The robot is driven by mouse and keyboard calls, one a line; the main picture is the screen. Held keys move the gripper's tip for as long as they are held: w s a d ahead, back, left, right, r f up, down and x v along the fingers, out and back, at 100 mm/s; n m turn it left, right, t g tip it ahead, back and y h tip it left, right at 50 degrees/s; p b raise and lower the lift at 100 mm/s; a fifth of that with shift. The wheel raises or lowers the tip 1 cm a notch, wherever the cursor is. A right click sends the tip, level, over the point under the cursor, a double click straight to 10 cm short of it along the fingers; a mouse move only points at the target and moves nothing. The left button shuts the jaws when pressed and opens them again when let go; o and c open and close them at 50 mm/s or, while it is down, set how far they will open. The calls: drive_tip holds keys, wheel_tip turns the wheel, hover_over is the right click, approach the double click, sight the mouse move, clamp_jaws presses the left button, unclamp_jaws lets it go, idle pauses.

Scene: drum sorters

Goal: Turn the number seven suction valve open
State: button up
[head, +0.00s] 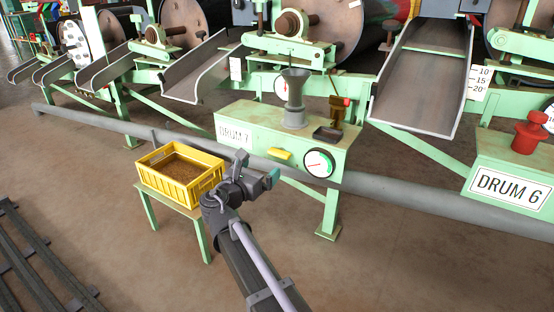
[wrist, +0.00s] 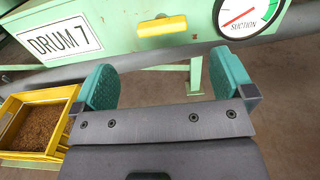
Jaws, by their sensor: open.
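The number seven suction valve appears to be the yellow handle (head: 279,154) on the front of the green DRUM 7 box (head: 240,150). It lies level, left of a round gauge (head: 319,163). In the head view my gripper (head: 258,172) is in front of the box, a little below the handle.
A yellow crate (head: 215,178) of brown grains stands on a green stand to the left; its edge also shows in the wrist view (wrist: 42,97). A grey pipe (head: 390,201) runs behind the box. A grey funnel (head: 295,90) stands on top. DRUM 6 (head: 508,187) is at right.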

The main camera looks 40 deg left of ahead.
sight(277, 154)
drive_tip(key=w, duration=0.6)
drive_tip(key=w+a, duration=0.1)
drive_tip(key=w, duration=0.2)
drive_tip(key=shift+w, duration=0.4)
drive_tip(key=c, duration=0.9)
